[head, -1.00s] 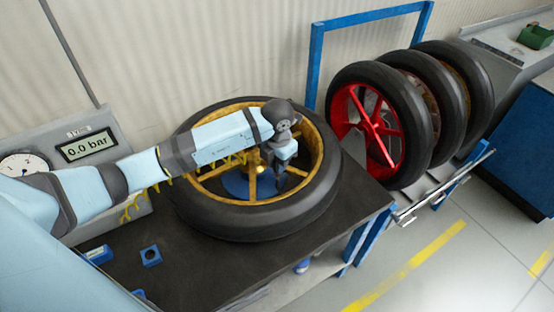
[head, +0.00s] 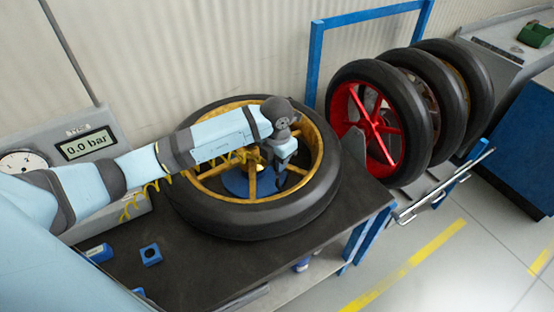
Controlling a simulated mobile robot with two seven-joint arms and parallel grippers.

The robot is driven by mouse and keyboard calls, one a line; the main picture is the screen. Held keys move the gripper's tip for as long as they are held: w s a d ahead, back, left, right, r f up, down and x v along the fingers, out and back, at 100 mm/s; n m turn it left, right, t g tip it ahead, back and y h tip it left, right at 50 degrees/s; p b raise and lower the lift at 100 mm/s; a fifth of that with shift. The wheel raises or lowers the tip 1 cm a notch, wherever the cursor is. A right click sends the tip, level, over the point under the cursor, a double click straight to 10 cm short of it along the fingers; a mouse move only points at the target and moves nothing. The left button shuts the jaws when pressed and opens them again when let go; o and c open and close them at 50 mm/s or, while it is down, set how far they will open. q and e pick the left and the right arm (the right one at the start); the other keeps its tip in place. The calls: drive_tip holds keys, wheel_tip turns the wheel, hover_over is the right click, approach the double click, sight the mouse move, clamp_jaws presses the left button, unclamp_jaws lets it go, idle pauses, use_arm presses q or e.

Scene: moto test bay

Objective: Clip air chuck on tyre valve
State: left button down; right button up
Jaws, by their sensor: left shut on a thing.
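A black tyre (head: 240,221) on a gold-spoked wheel (head: 257,200) lies flat on the dark bench. My left arm reaches across it from the left. My left gripper (head: 279,180) points down inside the rim, towards the right side of the wheel. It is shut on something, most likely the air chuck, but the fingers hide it. The yellow coiled hose (head: 151,188) runs from the gauge side, behind my arm. I cannot make out the tyre valve. My right gripper is out of view.
A gauge box with a display (head: 86,144) reading 0.0 bar stands at the left. Small blue parts (head: 150,254) lie on the bench top (head: 200,272). A rack (head: 318,70) holding several wheels, one with red spokes (head: 376,128), stands at the right.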

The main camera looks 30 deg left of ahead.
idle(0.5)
use_arm(q)
drive_tip(key=shift+f+b, duration=0.75)
drive_tip(key=shift+f, duration=0.1)
idle(1.7)
drive_tip(key=c, duration=0.8)
unclamp_jaws()
drive_tip(key=shift+c, duration=0.2)
drive_tip(key=shift+o, duration=0.4)
drive_tip(key=o, duration=0.3)
drive_tip(key=shift+r, duration=0.1)
